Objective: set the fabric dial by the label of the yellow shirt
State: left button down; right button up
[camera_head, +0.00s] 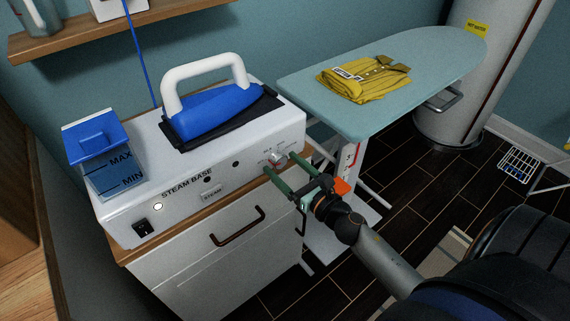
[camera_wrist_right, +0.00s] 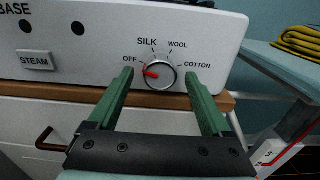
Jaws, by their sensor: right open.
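The fabric dial (camera_wrist_right: 163,76) is a silver knob with a red pointer on the front of the white steam base (camera_head: 180,200). Labels OFF, SILK, WOOL and COTTON run around it, and the red pointer points left, near the OFF side. The dial also shows in the head view (camera_head: 278,158). My right gripper (camera_head: 279,164) is open in front of it, its green fingers on either side; contact cannot be told. The folded yellow shirt (camera_head: 365,79) lies on the ironing board with a white label (camera_head: 347,74), too small to read. My left gripper is not in view.
A blue iron (camera_head: 215,113) with a white handle stands on the steam base, beside a water tank (camera_head: 100,155) at the left. The STEAM button (camera_wrist_right: 37,61) is left of the dial. The ironing board (camera_head: 310,90) stands right of the cabinet (camera_head: 210,270).

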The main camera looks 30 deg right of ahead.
jog(key=shift+w, duration=0.1)
jog(key=shift+c, duration=0.4)
grip_shut()
